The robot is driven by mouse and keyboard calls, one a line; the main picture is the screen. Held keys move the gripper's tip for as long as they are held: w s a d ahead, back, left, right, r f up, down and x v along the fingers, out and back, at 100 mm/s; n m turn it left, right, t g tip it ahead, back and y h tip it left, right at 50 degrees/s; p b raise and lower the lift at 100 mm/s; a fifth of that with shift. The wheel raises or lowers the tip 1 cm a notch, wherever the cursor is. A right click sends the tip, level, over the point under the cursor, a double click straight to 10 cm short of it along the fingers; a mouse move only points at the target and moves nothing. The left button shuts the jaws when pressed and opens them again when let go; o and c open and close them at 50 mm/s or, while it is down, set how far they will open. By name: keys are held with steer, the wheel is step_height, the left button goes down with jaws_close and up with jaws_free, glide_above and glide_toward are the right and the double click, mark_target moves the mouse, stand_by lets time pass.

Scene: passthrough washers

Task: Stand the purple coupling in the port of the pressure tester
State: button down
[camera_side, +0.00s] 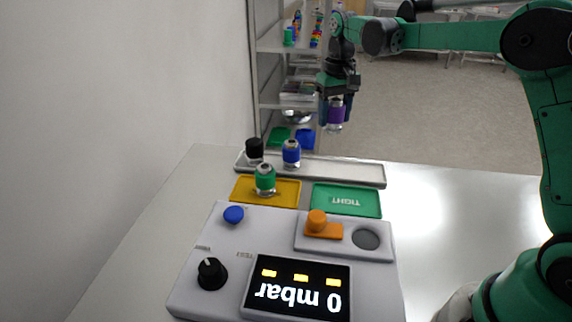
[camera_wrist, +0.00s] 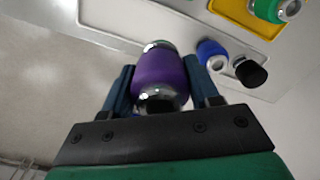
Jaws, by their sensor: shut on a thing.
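The purple coupling (camera_side: 336,112) has silver ends and hangs upright in my gripper (camera_side: 337,108), above the far side of the table. In the wrist view the coupling (camera_wrist: 160,76) sits between the two blue fingers of my gripper (camera_wrist: 160,85), which is shut on it. The pressure tester (camera_side: 220,250) is a white box at the front of the table, with a screen reading 0 mbar. Its port (camera_side: 366,239) is a round grey recess on the right of its top panel, and it looks empty. An orange lever (camera_side: 320,226) is beside the port.
A grey tray (camera_side: 340,172) at the back holds a blue coupling (camera_side: 291,153) and a black one (camera_side: 254,150). A green coupling (camera_side: 265,179) stands on the yellow tray (camera_side: 290,196). The green TIGHT tray (camera_side: 345,200) is empty. The tester has a blue button (camera_side: 233,214) and black knob (camera_side: 211,272).

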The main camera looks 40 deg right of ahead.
mark_target(336, 101)
step_height(336, 101, up, 8)
steer(key=shift+r, duration=0.5)
steer(key=shift+s+a+r, duration=0.15)
steer(key=shift+a+r, duration=0.05)
steer(key=s+a, duration=0.6)
steer(key=s, duration=0.2)
steer(key=shift+s+a+f, duration=0.65)
steer(key=shift+s+f, duration=1.25)
steer(key=shift+f, duration=0.1)
steer(key=shift+s+a+f, duration=0.6)
steer(key=shift+s+f, duration=1.35)
steer(key=shift+f, duration=0.05)
steer(key=shift+s+a+f, duration=0.65)
steer(key=shift+s+f, duration=1.25)
steer(key=shift+f, duration=0.1)
steer(key=shift+f, duration=1)
steer(key=shift+f, duration=0.2)
